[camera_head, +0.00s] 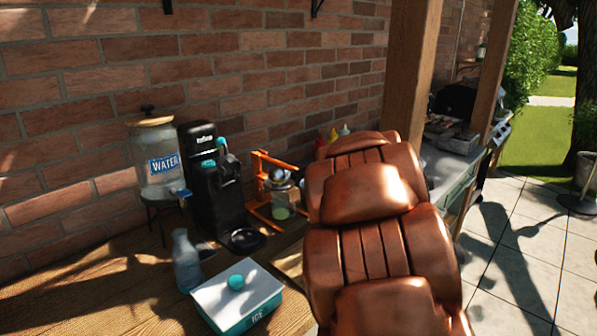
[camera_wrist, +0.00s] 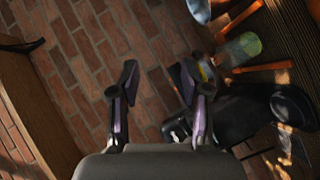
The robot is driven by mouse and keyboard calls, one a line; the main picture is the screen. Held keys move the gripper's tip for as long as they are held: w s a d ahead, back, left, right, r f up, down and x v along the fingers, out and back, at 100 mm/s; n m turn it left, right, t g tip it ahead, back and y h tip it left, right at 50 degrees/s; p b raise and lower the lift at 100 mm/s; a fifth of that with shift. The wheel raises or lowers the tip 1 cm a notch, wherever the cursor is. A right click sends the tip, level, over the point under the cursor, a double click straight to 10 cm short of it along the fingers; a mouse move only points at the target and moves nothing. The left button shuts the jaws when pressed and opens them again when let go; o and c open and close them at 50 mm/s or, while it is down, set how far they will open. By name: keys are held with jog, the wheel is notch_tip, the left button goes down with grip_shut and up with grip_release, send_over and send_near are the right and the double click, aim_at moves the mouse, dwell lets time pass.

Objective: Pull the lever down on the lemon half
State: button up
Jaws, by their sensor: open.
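An orange press frame (camera_head: 262,208) stands on the table against the brick wall, right of a black drink machine. A sloping orange bar (camera_head: 276,162) at its top may be the lever. A glass jar with a green base (camera_head: 281,212) stands within the frame. The frame's orange bars (camera_wrist: 262,67) and the greenish glass (camera_wrist: 240,48) show at the upper right of the wrist view. I cannot make out the lemon half. My gripper (camera_wrist: 156,78) is open and empty, its fingers spread before the bricks, left of the press in the wrist view. My arm hides the gripper in the head view.
The black drink machine (camera_head: 212,185) stands close left of the press. A water dispenser (camera_head: 155,160), a glass bottle (camera_head: 186,262) and an ice box (camera_head: 238,300) are further left and in front. Condiment bottles (camera_head: 333,136) stand behind my arm. A wooden post (camera_head: 408,70) rises at the right.

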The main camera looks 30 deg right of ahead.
aim_at(305, 173)
jog(key=shift+w+a+f+n+t+y, duration=0.25)
jog(key=shift+a+f+n+t+y, duration=0.25)
jog(key=shift+n+y, duration=1.1)
jog(key=shift+w+a+f+n+t+y, duration=0.35)
jog(key=shift+n+t+y, duration=0.35)
jog(key=shift+n+y, duration=0.9)
jog(key=shift+w+a+f+n+t+y, duration=0.2)
jog(key=shift+a+f+n+t+y, duration=0.3)
jog(key=shift+n+y, duration=1.1)
jog(key=x, duration=0.2)
jog(key=p+x, duration=0.1)
jog(key=x, duration=0.1)
jog(key=p+x, duration=0.1)
jog(key=x, duration=0.1)
jog(key=shift+r, duration=0.3)
jog(key=shift+p+x, duration=0.35)
jog(key=shift+x, duration=0.45)
jog(key=shift+f, duration=0.1)
jog(key=shift+c, duration=0.4)
jog(key=shift+d, duration=0.1)
grip_shut()
